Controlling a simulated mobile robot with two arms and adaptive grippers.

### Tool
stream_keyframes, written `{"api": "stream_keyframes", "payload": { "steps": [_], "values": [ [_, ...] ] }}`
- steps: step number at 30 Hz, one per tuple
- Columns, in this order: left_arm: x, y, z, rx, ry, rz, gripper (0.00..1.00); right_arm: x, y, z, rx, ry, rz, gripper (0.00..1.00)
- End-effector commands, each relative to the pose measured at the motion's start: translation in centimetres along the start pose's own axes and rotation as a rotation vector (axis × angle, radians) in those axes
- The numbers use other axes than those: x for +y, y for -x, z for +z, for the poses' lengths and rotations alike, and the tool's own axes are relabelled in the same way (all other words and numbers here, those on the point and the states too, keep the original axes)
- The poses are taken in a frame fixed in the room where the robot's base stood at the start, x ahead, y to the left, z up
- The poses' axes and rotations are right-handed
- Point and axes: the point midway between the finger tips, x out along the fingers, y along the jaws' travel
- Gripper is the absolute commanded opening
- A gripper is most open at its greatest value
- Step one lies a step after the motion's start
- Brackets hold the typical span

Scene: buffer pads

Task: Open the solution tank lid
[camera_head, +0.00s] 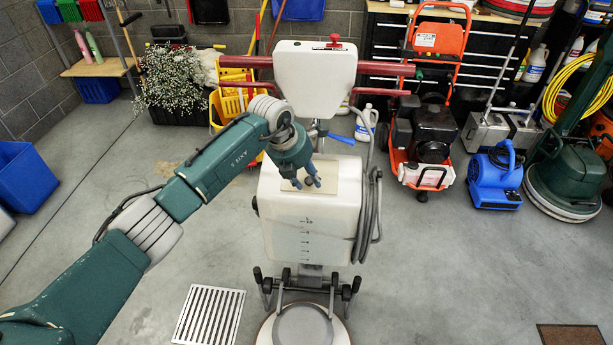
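The floor machine stands upright in the middle of the head view, with a white solution tank (300,232) on its front. The tank's top has a beige lid panel (346,186) with a small dark round part (308,181) on it. My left gripper (306,186) is just over the lid, fingers pointing down around or beside the dark part. Whether the fingers touch it, and how far apart they are, is too small to tell. The lid looks flat on the tank. My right gripper is not in view.
The machine's red handlebar (385,68) and white upper housing (315,75) rise behind the tank. A grey hose (375,205) hangs at its right side. An orange pressure washer (430,130) and a blue blower (495,178) stand right. The floor left of the tank is mostly clear.

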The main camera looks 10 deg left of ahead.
Motion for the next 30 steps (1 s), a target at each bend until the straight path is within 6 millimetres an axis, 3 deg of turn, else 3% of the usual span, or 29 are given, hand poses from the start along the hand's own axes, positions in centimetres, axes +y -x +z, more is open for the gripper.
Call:
{"api": "stream_keyframes", "payload": {
  "steps": [1,4,30],
  "values": [
    [0.0,0.0,0.0,0.0,0.0,0.0,0.2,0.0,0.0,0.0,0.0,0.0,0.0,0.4],
    [0.0,0.0,0.0,0.0,0.0,0.0,0.0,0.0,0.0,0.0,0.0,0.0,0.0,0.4],
    [0.2,1.1,1.1,-0.012,-0.002,0.004,0.0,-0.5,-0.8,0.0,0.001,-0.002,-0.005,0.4]
  ]
}}
